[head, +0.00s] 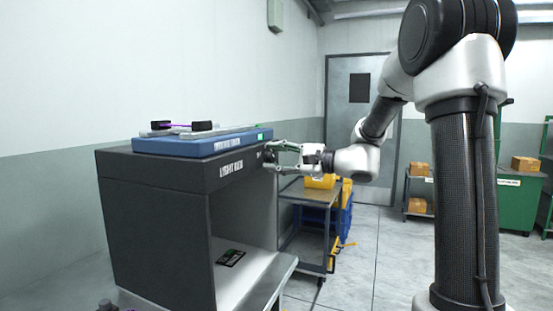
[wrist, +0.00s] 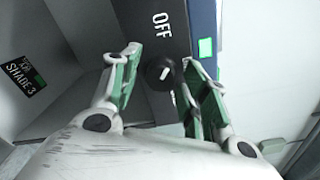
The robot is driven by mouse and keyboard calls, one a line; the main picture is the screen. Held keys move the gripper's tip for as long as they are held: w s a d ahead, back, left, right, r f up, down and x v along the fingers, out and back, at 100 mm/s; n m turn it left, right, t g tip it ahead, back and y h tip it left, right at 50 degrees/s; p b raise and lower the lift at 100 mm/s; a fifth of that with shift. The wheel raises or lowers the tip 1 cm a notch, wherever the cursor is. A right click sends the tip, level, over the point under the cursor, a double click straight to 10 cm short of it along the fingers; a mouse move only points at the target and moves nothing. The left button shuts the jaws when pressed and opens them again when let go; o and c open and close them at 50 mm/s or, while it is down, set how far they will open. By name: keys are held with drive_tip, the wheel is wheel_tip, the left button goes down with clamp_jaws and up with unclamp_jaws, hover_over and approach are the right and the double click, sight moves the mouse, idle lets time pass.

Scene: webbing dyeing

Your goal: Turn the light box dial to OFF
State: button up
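The light box (head: 150,195) is a dark grey cabinet at the left of the head view, with white lettering on its top front panel. In the wrist view its dial (wrist: 158,75) is a round black knob with a short white mark. The label OFF (wrist: 161,25) is printed above the dial there, and another white label below it is partly hidden. My gripper (wrist: 161,56) is open, with one green-and-grey finger on each side of the dial. The right fingertip is close to the knob; I cannot tell if it touches. In the head view my gripper (head: 271,156) is at the panel's right end.
A blue device (head: 185,147) with a green display lies on the light box. A dark card marked SHADE 3 (head: 231,258) lies inside the box. A cart (head: 318,200) with a yellow item stands behind. Open floor (head: 375,240) lies to the right.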

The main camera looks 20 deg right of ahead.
drive_tip(key=v, duration=1.2)
idle(0.3)
